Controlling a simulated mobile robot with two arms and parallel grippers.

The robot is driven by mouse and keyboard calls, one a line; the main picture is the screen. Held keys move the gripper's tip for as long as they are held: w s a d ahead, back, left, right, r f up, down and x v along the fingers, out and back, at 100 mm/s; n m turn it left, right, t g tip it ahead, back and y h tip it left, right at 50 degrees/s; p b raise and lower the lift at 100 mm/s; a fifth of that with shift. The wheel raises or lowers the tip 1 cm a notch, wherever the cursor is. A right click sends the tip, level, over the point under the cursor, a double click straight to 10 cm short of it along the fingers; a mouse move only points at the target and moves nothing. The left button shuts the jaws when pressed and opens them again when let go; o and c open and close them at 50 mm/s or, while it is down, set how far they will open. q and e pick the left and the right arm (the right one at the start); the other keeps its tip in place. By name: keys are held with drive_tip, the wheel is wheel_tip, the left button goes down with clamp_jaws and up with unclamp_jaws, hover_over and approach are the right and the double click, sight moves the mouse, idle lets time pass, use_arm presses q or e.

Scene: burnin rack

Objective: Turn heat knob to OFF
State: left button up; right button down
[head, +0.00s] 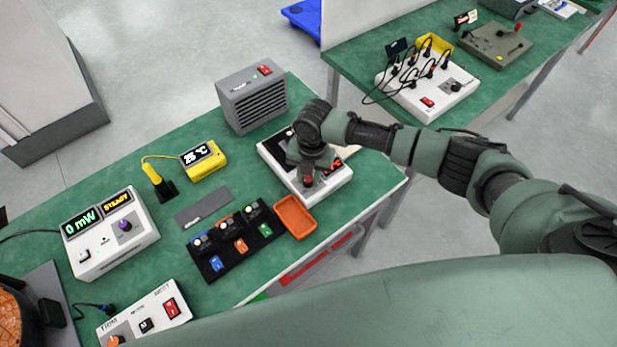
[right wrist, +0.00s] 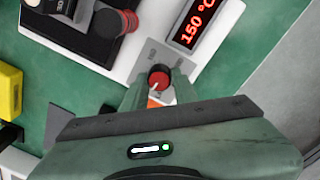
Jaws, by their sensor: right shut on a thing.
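The heat knob is a small round red knob (right wrist: 159,78) with a light pointer mark, on the white front panel of the hot plate unit (head: 325,194). Small labels around it are too blurred to read. A display next to it (right wrist: 194,25) reads 150 °C in red. My right gripper (right wrist: 160,88) has one finger on each side of the knob and is shut on it. In the head view my right gripper (head: 309,172) reaches down over the unit and partly hides it. My left gripper is not in view.
A red and black cylinder (right wrist: 116,22) stands close by on the unit's dark plate. An orange tray (head: 295,217) lies just in front. A grey vented box (head: 252,98) stands behind. A black holder with several small modules (head: 233,240) is to the left.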

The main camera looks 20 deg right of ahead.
sight(310, 179)
drive_tip(key=n+b, duration=0.1)
drive_tip(key=n, duration=0.2)
drive_tip(key=shift+w+n, duration=0.1)
drive_tip(key=shift+n, duration=0.3)
drive_tip(key=n+b, duration=0.1)
drive_tip(key=n, duration=0.3)
drive_tip(key=shift+b, duration=0.3)
drive_tip(key=shift+n, duration=0.3)
drive_tip(key=c, duration=1.1)
unclamp_jaws()
drive_tip(key=shift+d+g, duration=0.1)
drive_tip(key=shift+g, duration=0.2)
wheel_tip(310, 179, up, 8)
drive_tip(key=shift+d+f+b, duration=0.1)
drive_tip(key=shift+d+b, duration=0.05)
drive_tip(key=shift+b, duration=0.7)
